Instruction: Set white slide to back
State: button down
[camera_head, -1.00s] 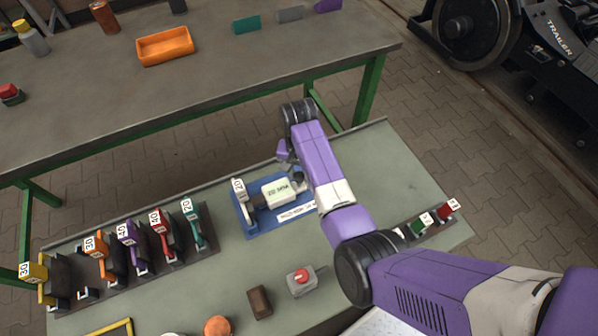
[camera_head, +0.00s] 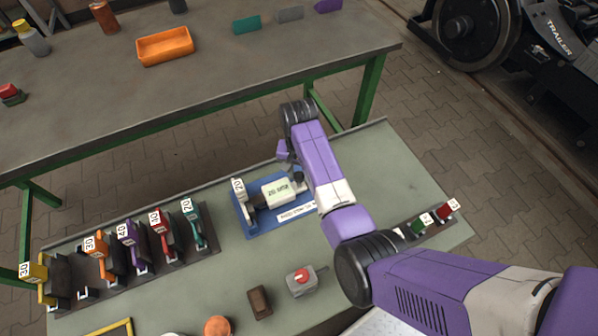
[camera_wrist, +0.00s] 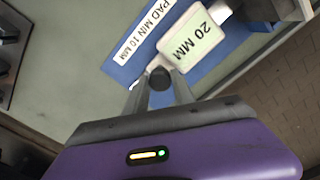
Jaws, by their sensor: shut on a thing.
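A gauge with a white slide (camera_head: 283,189) lies on a blue base plate (camera_head: 266,227) on the green-grey bench. The slide carries a pale display, which reads 20 MM in the wrist view (camera_wrist: 192,43). A dark round knob (camera_wrist: 160,78) is at the slide's near end in the wrist view. My gripper (camera_wrist: 160,88) is shut on this knob, its grey fingers on either side. A white tag marked 20 (camera_head: 238,188) stands at the gauge's left end.
A rack (camera_head: 205,262) of several coloured numbered pieces stands to the left. A grey box with a red button (camera_head: 301,281) and a brown block (camera_head: 260,302) lie in front. Small green and red tagged parts (camera_head: 433,219) are at the right.

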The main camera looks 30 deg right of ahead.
jog(key=shift+s+d+r+p, duration=0.1)
jog(key=shift+d+r+p, duration=0.1)
jog(key=shift+d+p, duration=0.3)
jog(key=shift+d+f, duration=0.15)
jog(key=shift+d, duration=0.2)
jog(key=c, duration=1.1)
grip_release()
jog(key=shift+d, duration=0.1)
jog(key=shift+o, duration=0.2)
notch_tip(320, 180, up, 8)
jog(key=shift+p, duration=0.45)
jog(key=shift+f, duration=0.1)
